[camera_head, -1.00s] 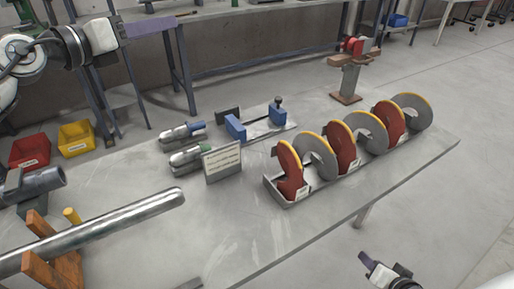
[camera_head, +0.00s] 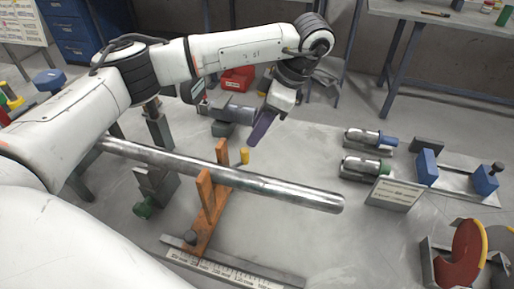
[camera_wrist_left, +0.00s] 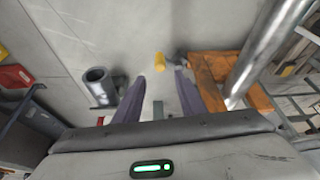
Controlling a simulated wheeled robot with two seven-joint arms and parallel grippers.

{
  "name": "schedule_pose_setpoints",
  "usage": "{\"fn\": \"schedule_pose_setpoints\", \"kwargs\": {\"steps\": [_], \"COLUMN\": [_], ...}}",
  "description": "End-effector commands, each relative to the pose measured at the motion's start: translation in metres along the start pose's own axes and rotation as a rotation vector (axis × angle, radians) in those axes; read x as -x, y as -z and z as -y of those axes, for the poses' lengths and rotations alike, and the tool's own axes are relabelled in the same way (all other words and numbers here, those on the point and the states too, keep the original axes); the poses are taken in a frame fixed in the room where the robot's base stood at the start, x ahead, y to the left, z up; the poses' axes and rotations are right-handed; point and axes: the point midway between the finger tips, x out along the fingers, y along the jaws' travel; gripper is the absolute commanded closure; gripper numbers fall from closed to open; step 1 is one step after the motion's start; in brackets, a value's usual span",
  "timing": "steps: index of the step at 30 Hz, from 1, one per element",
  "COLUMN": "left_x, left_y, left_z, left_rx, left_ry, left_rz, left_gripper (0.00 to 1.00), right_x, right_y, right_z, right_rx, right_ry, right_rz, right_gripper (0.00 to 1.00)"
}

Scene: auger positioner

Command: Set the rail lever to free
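A yellow cylindrical tip (camera_head: 245,156), which looks like the rail lever's handle, stands beside the orange V-support (camera_head: 205,215). In the left wrist view the yellow tip (camera_wrist_left: 159,61) has a dark grey part beside it, leading toward the orange support (camera_wrist_left: 225,75). A scaled rail (camera_head: 225,272) runs under the support. My left gripper (camera_head: 255,140) has purple fingers and hangs just above and behind the yellow tip. In its wrist view the fingers (camera_wrist_left: 160,80) are spread and empty, with the tip beyond them. They look apart from it. My right gripper is not in view.
A long steel tube (camera_head: 270,184) lies across the orange support, close to my left gripper. A dark hollow cylinder (camera_head: 232,114) sits behind. A sign (camera_head: 394,194), two metal cylinders and a blue clamp fixture (camera_head: 426,168) stand right. The table between tube and sign is clear.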

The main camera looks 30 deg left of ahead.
Motion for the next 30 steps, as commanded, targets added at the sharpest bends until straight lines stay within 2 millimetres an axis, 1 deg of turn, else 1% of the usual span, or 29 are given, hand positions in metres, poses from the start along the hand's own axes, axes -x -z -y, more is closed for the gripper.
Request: {"fn": "schedule_pose_setpoints", "kwargs": {"steps": [1, 6, 10, 15, 19, 27, 29, 30], "left_x": [-0.011, -0.044, -0.065, -0.084, -0.092, -0.093, -0.093, -0.093], "left_y": [-0.001, -0.002, -0.001, -0.001, -0.001, -0.001, -0.001, -0.001], "left_z": [0.001, 0.002, 0.002, 0.001, 0.001, 0.001, 0.001, 0.001], "left_rx": [0.0, -0.001, 0.001, 0.001, 0.0, 0.0, 0.0, 0.0], "left_ry": [0.005, 0.007, 0.005, 0.003, 0.002, 0.001, 0.001, 0.001], "left_rz": [-0.001, 0.002, 0.001, 0.003, 0.004, 0.004, 0.004, 0.004], "left_gripper": [0.63, 0.63, 0.63, 0.63, 0.63, 0.63, 0.73, 0.8], "right_x": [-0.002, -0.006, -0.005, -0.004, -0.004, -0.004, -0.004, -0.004], "right_y": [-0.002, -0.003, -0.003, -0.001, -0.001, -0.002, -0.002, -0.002], "right_z": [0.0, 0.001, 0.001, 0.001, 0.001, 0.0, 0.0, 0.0], "right_rx": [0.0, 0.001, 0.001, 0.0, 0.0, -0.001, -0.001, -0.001], "right_ry": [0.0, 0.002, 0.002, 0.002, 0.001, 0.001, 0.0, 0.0], "right_rz": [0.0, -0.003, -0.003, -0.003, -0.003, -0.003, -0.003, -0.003], "right_gripper": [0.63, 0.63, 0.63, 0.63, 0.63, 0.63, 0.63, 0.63]}}
